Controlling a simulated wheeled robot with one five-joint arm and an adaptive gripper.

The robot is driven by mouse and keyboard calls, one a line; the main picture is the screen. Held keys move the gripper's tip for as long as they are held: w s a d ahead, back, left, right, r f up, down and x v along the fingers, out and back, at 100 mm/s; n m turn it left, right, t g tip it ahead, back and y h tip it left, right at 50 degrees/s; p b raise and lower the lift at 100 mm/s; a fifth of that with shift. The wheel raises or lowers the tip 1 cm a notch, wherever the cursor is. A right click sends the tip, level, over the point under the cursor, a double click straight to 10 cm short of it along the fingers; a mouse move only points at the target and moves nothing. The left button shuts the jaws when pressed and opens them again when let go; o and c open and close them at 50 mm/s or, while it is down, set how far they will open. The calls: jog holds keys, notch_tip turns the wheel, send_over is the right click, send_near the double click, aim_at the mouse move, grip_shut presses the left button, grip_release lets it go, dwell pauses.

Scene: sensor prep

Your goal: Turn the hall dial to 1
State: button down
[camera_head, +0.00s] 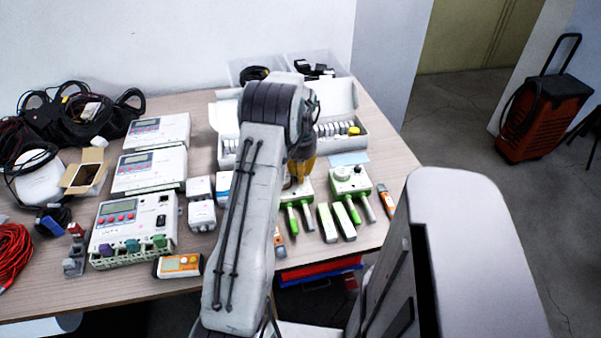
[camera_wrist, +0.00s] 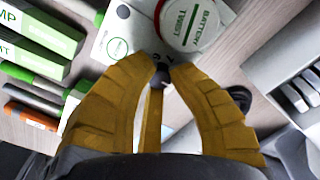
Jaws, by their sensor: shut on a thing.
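In the wrist view my gripper (camera_wrist: 160,70) has both yellow fingers closed together on a small dark dial (camera_wrist: 161,77) on a white sensor unit (camera_wrist: 112,32). The fingers hide most of the dial, and I cannot read its setting. A round white battery cap (camera_wrist: 192,20) marked "BATTERY TWIST" sits on the unit just past the fingertips. In the head view my gripper (camera_head: 298,172) points down over a white and green unit (camera_head: 290,188), partly hidden by my arm. A similar unit (camera_head: 351,184) stands to its right. I cannot read a "hall" label on either.
White and green boxes (camera_head: 328,223) lie in front of the units. An open white case (camera_head: 372,140) stands behind, with clear bins (camera_head: 240,68) at the back. Several grey meters (camera_head: 135,224) and cables fill the left. An orange device (camera_head: 386,201) lies near the right edge.

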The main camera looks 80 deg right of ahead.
jog(key=shift+f, duration=0.1)
jog(key=c, duration=1.1)
grip_release()
notch_tip(320, 180, up, 12)
jog(key=shift+r, duration=0.1)
dwell(0.4)
